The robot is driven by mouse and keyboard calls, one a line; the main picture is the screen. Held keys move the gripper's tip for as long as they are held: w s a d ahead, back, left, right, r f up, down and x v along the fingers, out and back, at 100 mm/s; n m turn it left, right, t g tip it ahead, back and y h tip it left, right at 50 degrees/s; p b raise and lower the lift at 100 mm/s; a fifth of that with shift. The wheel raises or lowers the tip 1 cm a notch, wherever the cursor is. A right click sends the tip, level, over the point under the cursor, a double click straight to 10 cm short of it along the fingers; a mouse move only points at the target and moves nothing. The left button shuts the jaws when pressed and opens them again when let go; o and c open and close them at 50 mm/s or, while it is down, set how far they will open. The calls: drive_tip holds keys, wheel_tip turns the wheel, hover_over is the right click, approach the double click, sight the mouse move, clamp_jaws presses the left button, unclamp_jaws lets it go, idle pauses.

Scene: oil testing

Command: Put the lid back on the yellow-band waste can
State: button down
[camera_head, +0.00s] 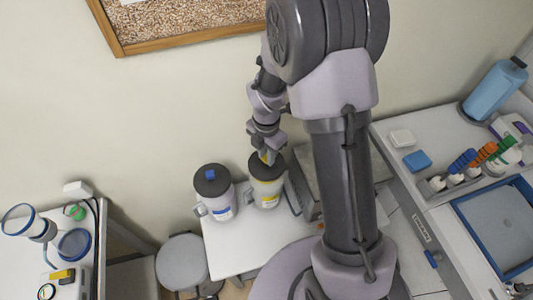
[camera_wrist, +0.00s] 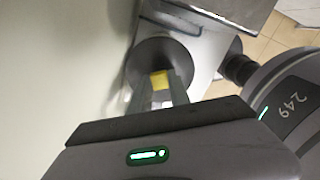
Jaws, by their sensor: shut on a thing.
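The yellow-band waste can (camera_head: 266,192) stands on a small white table in the head view, a pale can with a yellow label. Its dark round lid (camera_head: 256,172) is at the can's mouth; I cannot tell whether it is fully seated. My gripper (camera_head: 266,156) points down from above the can. In the wrist view, my gripper (camera_wrist: 160,82) is shut on the lid's yellow knob (camera_wrist: 160,79), with a finger on each side. The dark lid (camera_wrist: 150,55) spreads out beneath the fingers, and the can's body is mostly hidden there.
A blue-band can (camera_head: 221,204) with a dark lid and blue knob stands close on the left. The white table (camera_head: 235,255) is bare in front. A grey stool (camera_head: 182,260) is at lower left. A bench with bottles and a tray (camera_head: 470,215) is at right.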

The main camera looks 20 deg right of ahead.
drive_tip(key=c, duration=1.1)
unclamp_jaws()
drive_tip(key=shift+c, duration=0.2)
drive_tip(key=shift+o, duration=0.2)
drive_tip(key=o, duration=0.4)
drive_tip(key=shift+o, duration=0.2)
wheel_tip(320, 180, up, 7)
drive_tip(key=p, duration=0.6)
clamp_jaws()
drive_tip(key=shift+f, duration=0.15)
